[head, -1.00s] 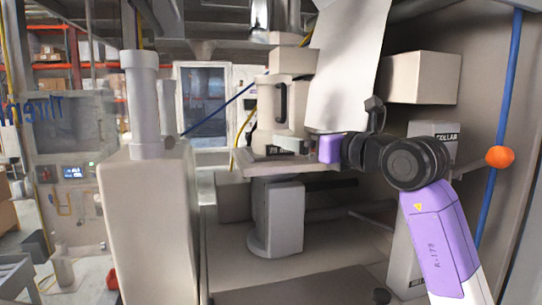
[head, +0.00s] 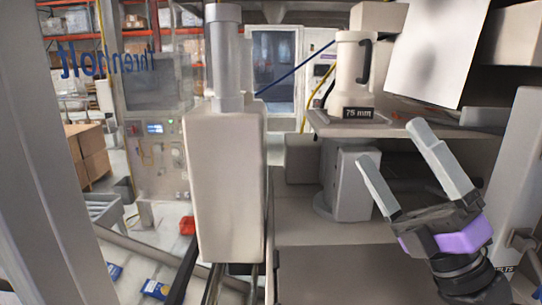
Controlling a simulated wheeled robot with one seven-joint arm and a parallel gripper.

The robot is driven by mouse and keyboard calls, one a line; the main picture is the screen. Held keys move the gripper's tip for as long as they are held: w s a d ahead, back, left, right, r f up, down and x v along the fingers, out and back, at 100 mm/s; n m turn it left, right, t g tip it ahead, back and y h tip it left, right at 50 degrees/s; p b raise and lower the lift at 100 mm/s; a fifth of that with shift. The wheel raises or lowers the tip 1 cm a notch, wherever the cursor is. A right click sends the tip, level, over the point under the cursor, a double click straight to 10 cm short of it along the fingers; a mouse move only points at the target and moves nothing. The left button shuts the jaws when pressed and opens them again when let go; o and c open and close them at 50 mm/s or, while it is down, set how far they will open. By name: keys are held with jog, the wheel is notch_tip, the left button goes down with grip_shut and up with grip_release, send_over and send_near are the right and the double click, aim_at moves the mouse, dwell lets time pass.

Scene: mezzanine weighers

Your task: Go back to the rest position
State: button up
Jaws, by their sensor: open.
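My gripper (head: 397,141) is at the lower right of the head view, its two grey fingers spread wide and pointing up and to the left. Nothing is between the fingers. A cream jug (head: 352,72) with a dark handle and a "75 mm" label stands upright on a small shelf (head: 402,127), behind and above the gripper and apart from it in the picture. The purple wrist part is mine.
A tall cream housing (head: 228,185) with a grey cylinder on top stands left of centre. A grey pedestal (head: 346,182) is under the shelf. A white hanging sheet (head: 437,50) is at the upper right. Blue packets (head: 155,289) lie at the lower left.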

jog(key=s+d+f+m+t+h, duration=0.1)
jog(key=s+d+f+m+h, duration=0.1)
jog(key=s+f+m+h, duration=0.5)
jog(key=s+d+f+m+t+h+b, duration=0.1)
jog(key=s+f+m+h, duration=0.2)
jog(key=f+m+h, duration=0.5)
jog(key=s+d+f+m+h, duration=0.2)
jog(key=s+f+m+h, duration=0.2)
jog(key=f+m, duration=0.7)
jog(key=s+f+m+g+b, duration=0.1)
jog(key=s+f+m+g, duration=0.1)
jog(key=s+f+g, duration=0.2)
jog(key=s+a+f+m+g+y, duration=0.1)
jog(key=s+f+g, duration=0.3)
jog(key=s+f, duration=0.7)
jog(key=s+m, duration=0.1)
jog(key=s, duration=0.5)
jog(key=shift+s+a+y+b, duration=0.2)
jog(key=shift+a+y+b, duration=0.05)
jog(key=shift+y+b, duration=0.1)
